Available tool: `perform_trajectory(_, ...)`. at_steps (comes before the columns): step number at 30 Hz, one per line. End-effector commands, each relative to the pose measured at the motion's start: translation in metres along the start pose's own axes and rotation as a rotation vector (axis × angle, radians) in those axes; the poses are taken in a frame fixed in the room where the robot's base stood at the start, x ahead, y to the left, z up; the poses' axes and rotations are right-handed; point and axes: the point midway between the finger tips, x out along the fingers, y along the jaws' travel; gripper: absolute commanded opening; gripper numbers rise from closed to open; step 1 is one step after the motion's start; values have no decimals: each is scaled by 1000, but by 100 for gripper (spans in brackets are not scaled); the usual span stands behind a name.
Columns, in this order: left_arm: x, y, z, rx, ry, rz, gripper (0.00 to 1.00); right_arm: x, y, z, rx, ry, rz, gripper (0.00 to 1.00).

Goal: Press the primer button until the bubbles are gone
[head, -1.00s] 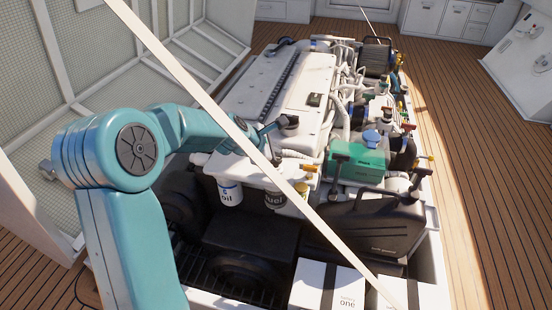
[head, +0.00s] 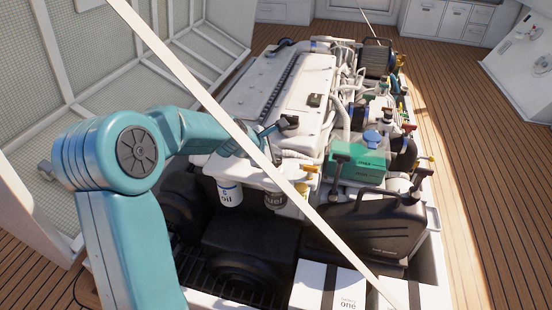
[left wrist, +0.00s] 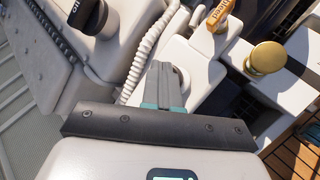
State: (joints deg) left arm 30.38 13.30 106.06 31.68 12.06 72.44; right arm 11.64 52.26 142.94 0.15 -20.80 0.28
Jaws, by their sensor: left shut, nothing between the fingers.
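My left gripper (left wrist: 163,75) is shut and empty. In the left wrist view its fingertips are over a pale housing, against or just above a round grey part (left wrist: 182,78) that they partly cover. This part may be the primer button; whether they touch cannot be told. In the head view my left gripper (head: 268,150) is at the white filter bracket (head: 248,175), partly behind a pale diagonal bar. The oil filter (head: 229,193) and the fuel filter (head: 275,199) hang below the bracket. No bubbles can be made out. My right gripper is not in view.
A yellow bleed handle (left wrist: 218,14) and a brass knob (left wrist: 265,57) are close on the right in the left wrist view. A black cap (left wrist: 88,15) stands at upper left. A black jerrycan (head: 375,228) and white boxes (head: 328,288) are in front of the engine.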

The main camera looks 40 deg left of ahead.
Motion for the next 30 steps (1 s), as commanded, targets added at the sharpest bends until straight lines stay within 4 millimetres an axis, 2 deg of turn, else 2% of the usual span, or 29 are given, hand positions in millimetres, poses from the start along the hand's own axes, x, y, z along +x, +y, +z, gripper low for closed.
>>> perform_trajectory(30, 7, -6, -5, 0, 1, -3, 0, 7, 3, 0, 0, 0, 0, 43)
